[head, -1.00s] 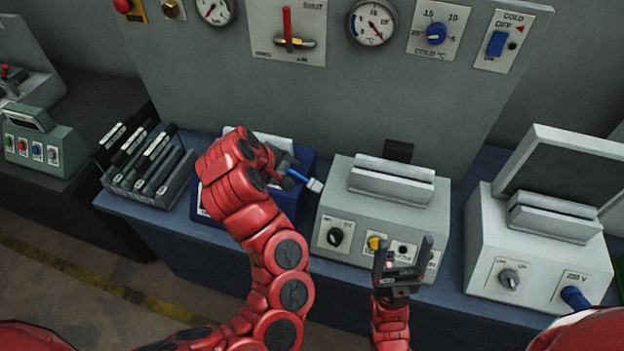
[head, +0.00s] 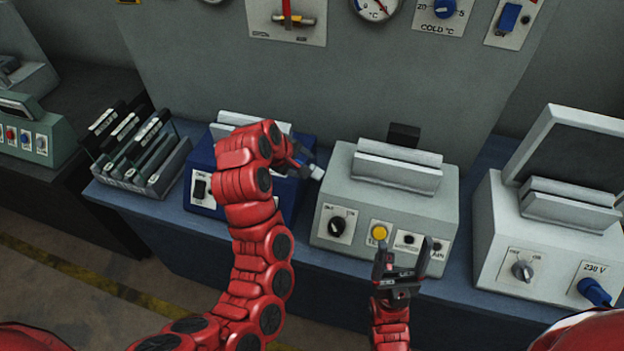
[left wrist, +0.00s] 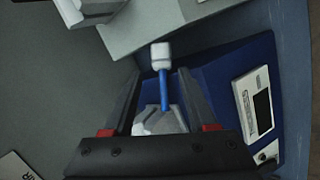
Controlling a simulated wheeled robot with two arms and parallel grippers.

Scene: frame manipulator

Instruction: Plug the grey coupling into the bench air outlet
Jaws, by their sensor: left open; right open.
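The grey coupling (head: 317,173) is a small pale block on a short blue stem, standing out past the right side of the dark blue box. In the left wrist view the coupling (left wrist: 161,55) and blue stem (left wrist: 163,92) lie between my open left fingers, with gaps on both sides. My left gripper (head: 302,160) is mostly hidden behind its own arm in the head view. My right gripper (head: 403,253) is open and empty, in front of the grey box's lower right face. A plate marked like "AIR" (head: 438,248) is partly covered by it; its outlet is unclear.
The grey box (head: 340,175) carries a black knob (head: 338,226) and a yellow button (head: 379,233). A blue box (head: 298,190) and a rack of black cards (head: 140,160) stand to the left. A white box with a raised lid (head: 490,225) stands to the right.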

